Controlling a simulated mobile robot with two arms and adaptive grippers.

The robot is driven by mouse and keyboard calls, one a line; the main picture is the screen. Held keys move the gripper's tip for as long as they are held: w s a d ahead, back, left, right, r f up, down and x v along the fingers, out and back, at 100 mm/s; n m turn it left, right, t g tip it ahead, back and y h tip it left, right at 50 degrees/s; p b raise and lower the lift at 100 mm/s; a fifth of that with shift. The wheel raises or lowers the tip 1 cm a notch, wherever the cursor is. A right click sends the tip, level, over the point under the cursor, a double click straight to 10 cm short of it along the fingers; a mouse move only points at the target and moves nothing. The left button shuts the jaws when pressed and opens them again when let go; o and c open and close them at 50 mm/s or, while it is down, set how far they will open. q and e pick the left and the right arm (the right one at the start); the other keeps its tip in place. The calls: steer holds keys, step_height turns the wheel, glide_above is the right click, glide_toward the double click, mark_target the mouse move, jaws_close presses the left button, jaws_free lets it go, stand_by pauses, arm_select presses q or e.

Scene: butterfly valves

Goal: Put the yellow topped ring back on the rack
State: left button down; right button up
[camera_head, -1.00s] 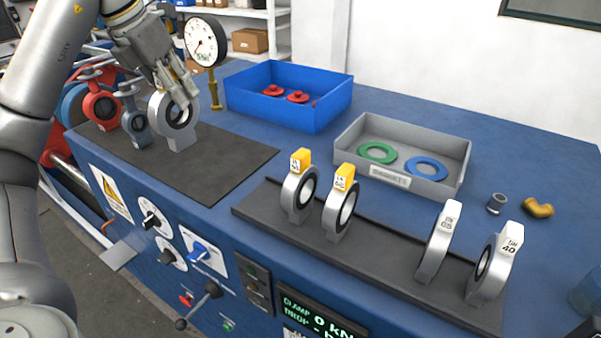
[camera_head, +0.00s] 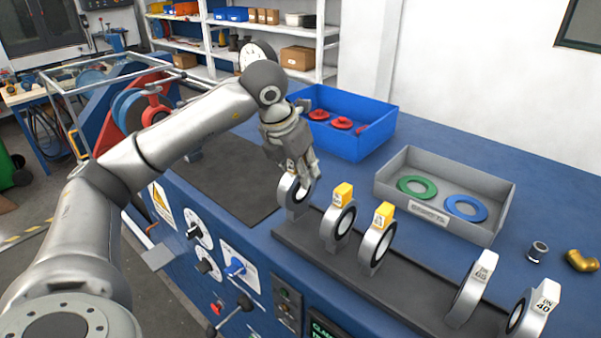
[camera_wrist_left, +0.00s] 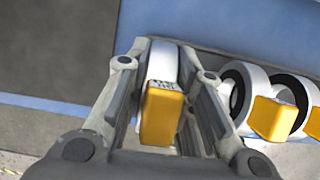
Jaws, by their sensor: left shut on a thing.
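My left gripper (camera_head: 296,172) is shut on a ring (camera_head: 294,196) with a yellow top. In the left wrist view the yellow top (camera_wrist_left: 161,116) shows between the fingers of the gripper (camera_wrist_left: 158,90). In the head view the gripper hides most of that top. The held ring is upright at the left end of the dark rack (camera_head: 310,247); I cannot tell whether it touches the rack. Two more yellow-topped rings, a nearer-left one (camera_head: 338,222) and another (camera_head: 376,242), stand on the rack just to its right. My right gripper is not in view.
Two white-topped rings (camera_head: 470,292) (camera_head: 532,308) stand at the rack's right end. A grey tray (camera_head: 400,220) with green and blue rings is behind the rack. A blue bin (camera_head: 375,140) with red parts stands farther back. The dark mat (camera_head: 215,185) is at left.

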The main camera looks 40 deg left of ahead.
arm_select(q)
steer(key=shift+a+f+p, duration=0.1)
steer(key=shift+f+p, duration=0.3)
steer(key=shift+f, duration=0.3)
steer(key=shift+s+f, duration=0.1)
steer(key=shift+f, duration=0.15)
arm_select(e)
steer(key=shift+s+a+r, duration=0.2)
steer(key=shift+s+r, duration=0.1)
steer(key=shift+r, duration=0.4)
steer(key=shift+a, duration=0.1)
arm_select(q)
steer(key=c, duration=1.7)
jaws_free()
steer(key=shift+f, duration=0.15)
steer(key=o, duration=0.4)
steer(key=shift+o, duration=0.2)
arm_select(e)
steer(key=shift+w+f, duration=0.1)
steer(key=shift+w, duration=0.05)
